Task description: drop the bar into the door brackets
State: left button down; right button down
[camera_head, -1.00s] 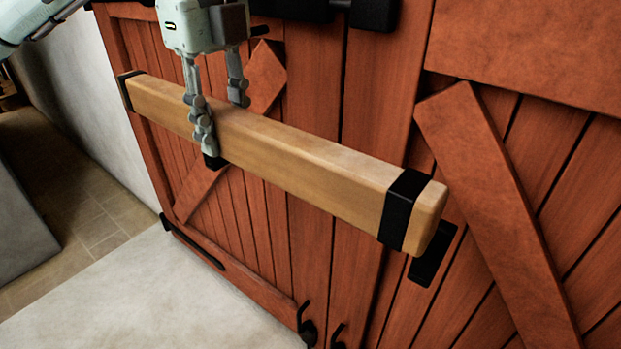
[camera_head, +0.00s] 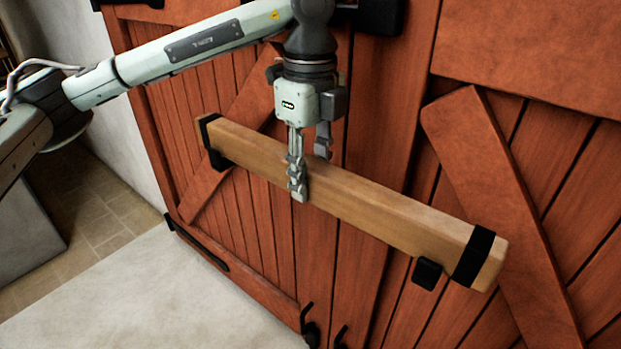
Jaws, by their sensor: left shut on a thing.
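The wooden bar (camera_head: 390,215), with a black band near each end, lies across the front of the red-brown double doors, sloping down to the right in the picture. My left gripper (camera_head: 308,178) points down and is shut on the bar left of its middle, one finger in front and one behind. A black door bracket (camera_head: 427,274) shows just below the bar, left of its right band. Another black bracket (camera_head: 218,161) shows under the bar by its left band. Whether the bar rests in them I cannot tell. My right gripper is out of view.
Raised diagonal braces (camera_head: 500,200) stand out from the doors. Dark door handles (camera_head: 308,325) are low at the centre, and a black fitting (camera_head: 378,14) is at the top. Pale floor (camera_head: 150,300) lies clear in front; a white wall (camera_head: 75,40) is at left.

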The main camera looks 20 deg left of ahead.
pick_arm(q)
jog(key=shift+f, duration=0.5)
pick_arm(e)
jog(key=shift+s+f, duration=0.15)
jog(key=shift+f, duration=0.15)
pick_arm(q)
jog(key=shift+f, duration=0.15)
jog(key=c, duration=1.4)
grip_release()
jog(key=o, duration=0.3)
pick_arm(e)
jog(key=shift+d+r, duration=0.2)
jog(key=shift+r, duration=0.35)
pick_arm(q)
jog(key=shift+o, duration=0.2)
